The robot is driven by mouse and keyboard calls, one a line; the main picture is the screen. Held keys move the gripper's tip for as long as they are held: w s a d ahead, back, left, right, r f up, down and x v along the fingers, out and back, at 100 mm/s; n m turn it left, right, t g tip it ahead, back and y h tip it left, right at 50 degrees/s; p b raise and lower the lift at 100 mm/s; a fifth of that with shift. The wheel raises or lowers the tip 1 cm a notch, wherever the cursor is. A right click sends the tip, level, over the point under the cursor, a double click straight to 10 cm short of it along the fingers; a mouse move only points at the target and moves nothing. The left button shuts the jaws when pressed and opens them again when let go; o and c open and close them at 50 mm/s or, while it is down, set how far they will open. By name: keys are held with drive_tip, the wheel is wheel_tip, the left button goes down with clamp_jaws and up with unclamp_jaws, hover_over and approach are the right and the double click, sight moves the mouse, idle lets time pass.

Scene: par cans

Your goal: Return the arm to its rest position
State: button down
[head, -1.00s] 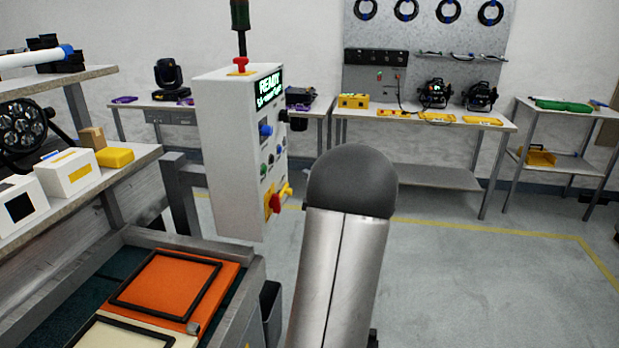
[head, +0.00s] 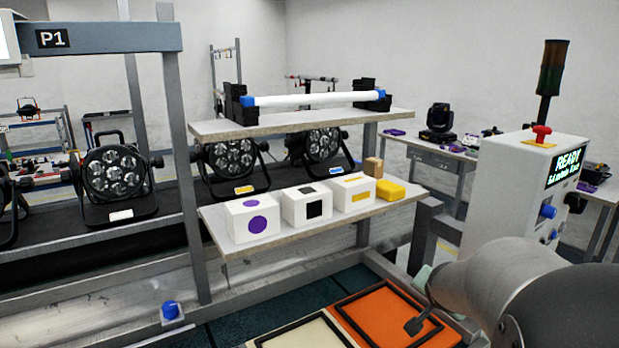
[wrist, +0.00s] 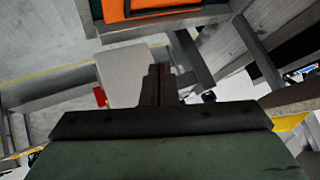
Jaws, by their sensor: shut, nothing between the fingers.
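My arm (head: 520,290) comes in at the lower right of the head view, its links beside the control box. A dark piece at its end overlaps the orange tray; I cannot tell clearly there whether it is the fingers. In the wrist view my gripper (wrist: 158,84) shows its two dark fingers together, with nothing between them. The orange tray (head: 372,318) with a black square frame lies low in the head view. Part of an orange surface (wrist: 115,10) shows at the top of the wrist view.
A control box (head: 505,185) with a READY display stands close to my arm. A white tube (head: 315,99) lies on the upper shelf. A grey post (head: 183,170) stands left.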

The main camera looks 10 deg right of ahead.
drive_tip(key=s+a+f+n+g+y, duration=0.2)
drive_tip(key=s+a+n, duration=0.4)
drive_tip(key=s+a, duration=0.3)
drive_tip(key=s+a+f+n+g+y+p, duration=0.1)
drive_tip(key=s+a+n+g+y, duration=0.2)
drive_tip(key=s+a, duration=0.7)
drive_tip(key=a+n+g, duration=0.2)
drive_tip(key=a+n, duration=0.1)
drive_tip(key=a, duration=0.3)
drive_tip(key=shift+s+a+f+n, duration=0.3)
drive_tip(key=shift+a+f, duration=0.1)
